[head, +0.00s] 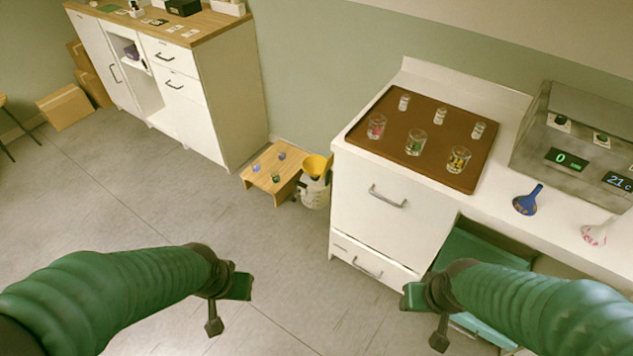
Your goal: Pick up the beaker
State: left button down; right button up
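Three clear glass beakers stand upright in the front row on a brown tray (385,103) on the white counter. The left beaker (376,126) has pink contents, the middle beaker (415,141) green and the right beaker (458,159) yellow. Three small bottles stand behind them: left (404,102), middle (440,116) and right (479,129). My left gripper (229,303) is over the floor, well away from the tray. My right gripper (424,315) is in front of the counter, below the tray in the picture and apart from the beakers.
A blue funnel (527,200) and a pinkish funnel (594,234) lie right of the tray, before a grey device (580,140) with displays. A wooden stool (262,176) and a bin (316,190) with a yellow funnel stand left of the counter. The floor at left is mostly clear.

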aim_at(282, 154)
jog(key=i+j+z, duration=0.1)
jog(key=i+j, duration=0.15)
jog(key=i+j+z, duration=0.1)
jog(key=i+j, duration=0.15)
jog(key=j, duration=0.15)
jog(key=i+j, duration=0.25)
jog(key=i+j+z, duration=0.15)
jog(key=j, duration=0.3)
jog(key=i+j+z, duration=0.1)
jog(key=i+j, duration=0.2)
jog(key=i+j+z, duration=0.1)
jog(key=j, duration=0.4)
jog(key=i+j, duration=0.3)
jog(key=i+j+z, duration=0.15)
jog(key=j, duration=0.35)
jog(key=i+j+z, duration=0.1)
jog(key=i+j, duration=0.4)
jog(key=j, duration=0.2)
jog(key=i+j+z, duration=0.15)
jog(key=j, duration=0.25)
jog(key=i+j, duration=0.35)
jog(key=z, duration=0.05)
